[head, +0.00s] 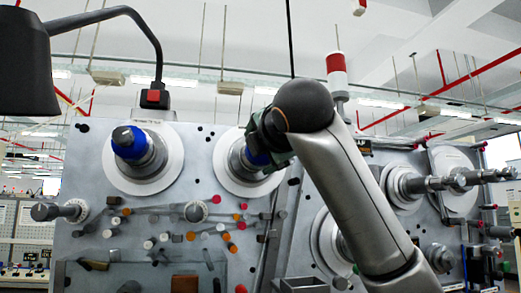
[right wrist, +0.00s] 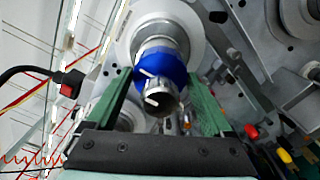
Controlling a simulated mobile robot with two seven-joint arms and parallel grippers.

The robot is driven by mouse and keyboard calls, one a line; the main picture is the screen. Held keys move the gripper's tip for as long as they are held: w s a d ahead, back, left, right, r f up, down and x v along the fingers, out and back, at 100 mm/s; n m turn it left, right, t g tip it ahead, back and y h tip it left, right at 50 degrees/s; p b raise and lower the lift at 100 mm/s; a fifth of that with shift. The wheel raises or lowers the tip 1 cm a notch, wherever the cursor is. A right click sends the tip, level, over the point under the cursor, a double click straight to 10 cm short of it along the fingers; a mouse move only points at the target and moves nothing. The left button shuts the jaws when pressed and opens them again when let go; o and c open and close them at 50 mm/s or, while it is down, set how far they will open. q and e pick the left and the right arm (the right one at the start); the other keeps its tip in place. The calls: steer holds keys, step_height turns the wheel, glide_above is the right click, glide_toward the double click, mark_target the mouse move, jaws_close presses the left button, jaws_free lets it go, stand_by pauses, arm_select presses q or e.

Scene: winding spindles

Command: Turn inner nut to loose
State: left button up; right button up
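In the head view, two spindles with white discs stick out of the grey panel. The left spindle has a blue ring (head: 133,147) with a dark metal end. The right spindle's blue ring (head: 254,156) is mostly hidden behind my right gripper (head: 274,140). In the right wrist view, that spindle shows a metal shaft, a blue ring (right wrist: 165,66) and a silver end piece (right wrist: 160,99), the last two each with a white mark. The green fingers of my right gripper (right wrist: 160,88) are apart, one on each side of the spindle end; I cannot tell whether they touch it. My left gripper is out of view.
Several coloured knobs and rods (head: 203,235) stick out below the spindles. A black curved arm with a red-faced box (head: 154,97) hangs at the upper left. More metal spindles (head: 440,183) are at the right. A red and white lamp (head: 337,70) stands behind my arm.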

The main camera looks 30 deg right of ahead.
steer(key=shift+o, duration=0.9)
steer(key=b+v, duration=0.4)
steer(key=v, duration=0.8)
steer(key=shift+s, duration=0.3)
steer(key=shift+a, duration=0.1)
